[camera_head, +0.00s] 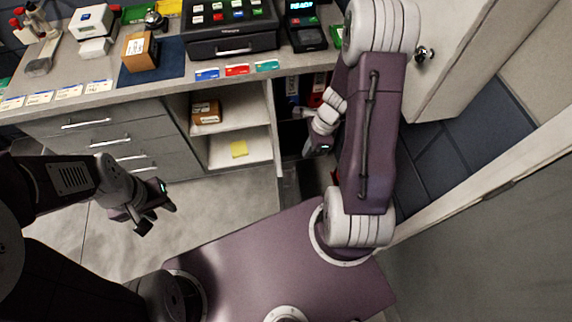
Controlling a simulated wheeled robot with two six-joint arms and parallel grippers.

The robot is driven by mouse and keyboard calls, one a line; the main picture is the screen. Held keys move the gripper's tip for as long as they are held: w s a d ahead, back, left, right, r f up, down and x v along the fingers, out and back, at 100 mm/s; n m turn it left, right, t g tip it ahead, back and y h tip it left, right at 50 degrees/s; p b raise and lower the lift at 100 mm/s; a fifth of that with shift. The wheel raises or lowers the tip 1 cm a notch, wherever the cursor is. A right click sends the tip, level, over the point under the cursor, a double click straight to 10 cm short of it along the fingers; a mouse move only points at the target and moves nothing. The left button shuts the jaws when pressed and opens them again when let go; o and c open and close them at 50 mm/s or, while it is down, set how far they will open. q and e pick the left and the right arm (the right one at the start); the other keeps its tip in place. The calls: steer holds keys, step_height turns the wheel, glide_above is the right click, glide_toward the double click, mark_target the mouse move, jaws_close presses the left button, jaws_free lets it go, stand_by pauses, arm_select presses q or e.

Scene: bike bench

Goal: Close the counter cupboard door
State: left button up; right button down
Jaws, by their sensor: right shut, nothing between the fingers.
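The cupboard door (455,60) is a pale panel at the upper right, standing open and swung out from the counter. Its round metal knob (425,53) shows just right of my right arm. The dark cupboard opening (289,130) lies under the counter, partly hidden by that arm. My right gripper (318,150) is shut and empty in front of the opening, left of the door and apart from it. My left gripper (155,220) is open and empty over the floor at the left, far from the door.
The counter (150,95) carries a cash drawer (230,30), a card terminal (306,28) and a small box (139,52). Open shelves (243,150) and grey drawers (105,140) stand below. A wall (500,235) bounds the right side. Floor (215,215) is clear at centre left.

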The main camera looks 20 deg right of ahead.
steer(key=w+a+f+b, duration=0.2)
steer(key=a+f+b, duration=0.3)
steer(key=f, duration=0.4)
steer(key=shift+a+f, duration=0.15)
steer(key=shift+a, duration=0.55)
steer(key=shift+w, duration=0.1)
